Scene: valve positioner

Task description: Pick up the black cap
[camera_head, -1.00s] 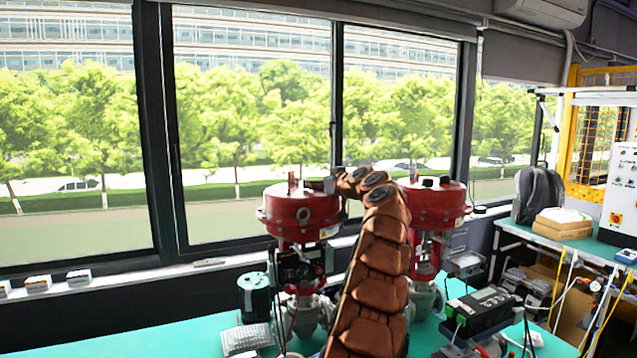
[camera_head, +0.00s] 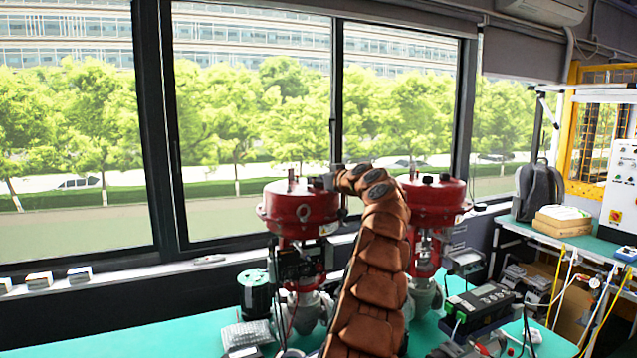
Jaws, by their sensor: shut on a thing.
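My brown-sleeved arm reaches up from the bottom middle and bends left at the top. My gripper (camera_head: 322,183) is small and dark, at the upper right edge of the left red valve actuator (camera_head: 299,211). It is shut on a small dark thing that I take to be the black cap; its outline is too small to separate from the fingers. I cannot tell whether the cap still touches the actuator top. The right red actuator (camera_head: 434,201), partly behind my arm, has small black fittings (camera_head: 427,180) on its top.
Both valves stand on a green bench (camera_head: 185,340) by the window. A dark green cylinder (camera_head: 255,291) and a keyboard-like item (camera_head: 247,334) are left of my arm. A black instrument (camera_head: 482,306) lies to the right. The bench at far left is clear.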

